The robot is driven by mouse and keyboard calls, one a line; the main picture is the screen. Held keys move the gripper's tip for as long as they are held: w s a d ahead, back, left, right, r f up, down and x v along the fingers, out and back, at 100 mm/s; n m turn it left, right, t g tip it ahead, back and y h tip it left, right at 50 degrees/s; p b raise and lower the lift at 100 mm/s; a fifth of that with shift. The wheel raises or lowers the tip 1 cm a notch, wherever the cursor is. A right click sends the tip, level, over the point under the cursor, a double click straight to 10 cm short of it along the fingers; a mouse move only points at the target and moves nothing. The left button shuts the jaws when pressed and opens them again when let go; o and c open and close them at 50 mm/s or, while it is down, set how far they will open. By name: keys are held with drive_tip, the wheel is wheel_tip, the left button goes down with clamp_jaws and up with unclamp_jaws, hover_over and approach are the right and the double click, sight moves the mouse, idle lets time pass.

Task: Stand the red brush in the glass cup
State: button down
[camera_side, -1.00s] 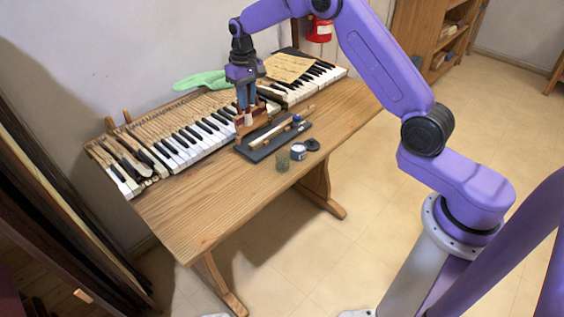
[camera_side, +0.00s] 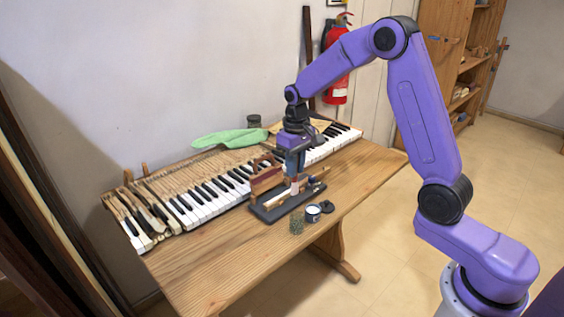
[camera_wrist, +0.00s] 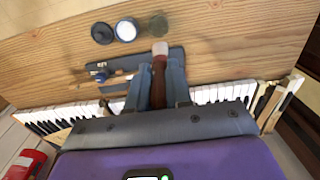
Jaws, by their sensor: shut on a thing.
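My gripper (camera_side: 293,178) is shut on the red brush (camera_wrist: 158,80), which sits between its two blue fingers (camera_wrist: 157,88). The brush is red-brown with a pale tip that points down in the side view. The glass cup (camera_side: 296,224) is small, greenish and see-through, and stands on the table in front of the dark tray. In the wrist view the cup (camera_wrist: 158,23) lies just beyond the brush's pale tip, apart from it. My gripper is above the tray, behind the cup. The brush's upper part is partly hidden by the fingers.
A white-topped jar (camera_side: 313,214) and a dark round lid (camera_side: 327,207) stand close to the cup's right. The dark tray (camera_side: 266,213) holds a brown wooden block (camera_side: 266,181) and tools. Piano keys (camera_side: 205,205) run behind. The table's front left (camera_side: 215,275) is clear.

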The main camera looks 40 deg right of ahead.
wheel_tip(320, 180, down, 11)
drive_tip(key=s, duration=0.1)
idle(1.5)
drive_tip(key=shift+f, duration=0.1)
drive_tip(key=c, duration=1)
unclamp_jaws()
drive_tip(key=shift+o, duration=0.2)
wheel_tip(320, 180, up, 18)
drive_tip(key=shift+f, duration=0.25)
